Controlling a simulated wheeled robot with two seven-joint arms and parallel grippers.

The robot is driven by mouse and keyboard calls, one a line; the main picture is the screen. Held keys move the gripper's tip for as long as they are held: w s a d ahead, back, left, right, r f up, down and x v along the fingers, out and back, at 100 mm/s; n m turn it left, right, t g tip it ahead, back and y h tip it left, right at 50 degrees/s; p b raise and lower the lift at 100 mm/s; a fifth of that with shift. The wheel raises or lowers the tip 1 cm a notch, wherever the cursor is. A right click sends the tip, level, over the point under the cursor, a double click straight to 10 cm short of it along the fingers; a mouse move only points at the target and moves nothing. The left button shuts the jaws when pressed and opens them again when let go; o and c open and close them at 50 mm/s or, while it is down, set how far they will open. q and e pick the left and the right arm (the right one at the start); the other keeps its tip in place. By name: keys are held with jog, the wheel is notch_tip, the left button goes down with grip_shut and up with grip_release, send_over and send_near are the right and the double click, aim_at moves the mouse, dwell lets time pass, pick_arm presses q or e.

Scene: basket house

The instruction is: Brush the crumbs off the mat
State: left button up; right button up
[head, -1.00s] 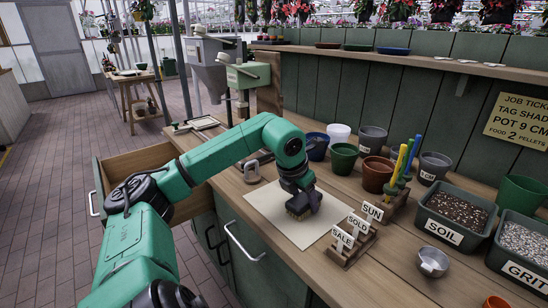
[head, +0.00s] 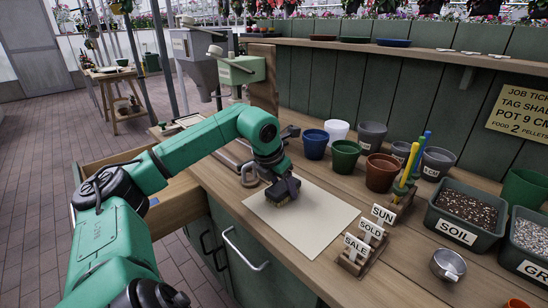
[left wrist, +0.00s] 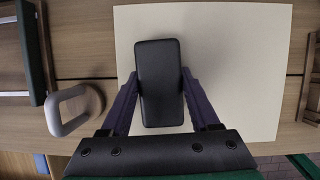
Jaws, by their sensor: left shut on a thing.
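A cream mat (head: 318,226) lies flat on the wooden bench and fills much of the left wrist view (left wrist: 240,60). My left gripper (head: 285,188) is shut on a brush with a black back (left wrist: 160,70) and tan bristles (head: 279,200). The brush is low over the mat's left part in the head view; whether the bristles touch it I cannot tell. In the left wrist view its back sits between the two fingers. No crumbs can be made out on the mat. My right gripper is not in view.
A tag rack (head: 362,255) stands right of the mat. Several pots, including a blue one (head: 315,145) and a terracotta one (head: 381,173), stand behind it. A soil tub (head: 465,215) and a metal cup (head: 448,264) are further right. A drawer (head: 170,200) is open at left.

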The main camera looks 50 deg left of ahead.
pick_arm(q)
jog(key=shift+a, duration=0.45)
notch_tip(320, 180, up, 5)
jog(key=p, duration=0.3)
jog(key=shift+a+r+p, duration=0.15)
jog(key=shift+r+p, duration=0.7)
jog(key=shift+r, duration=0.1)
jog(key=shift+r+p, duration=0.35)
jog(key=shift+r, duration=0.25)
jog(key=shift+f, duration=0.1)
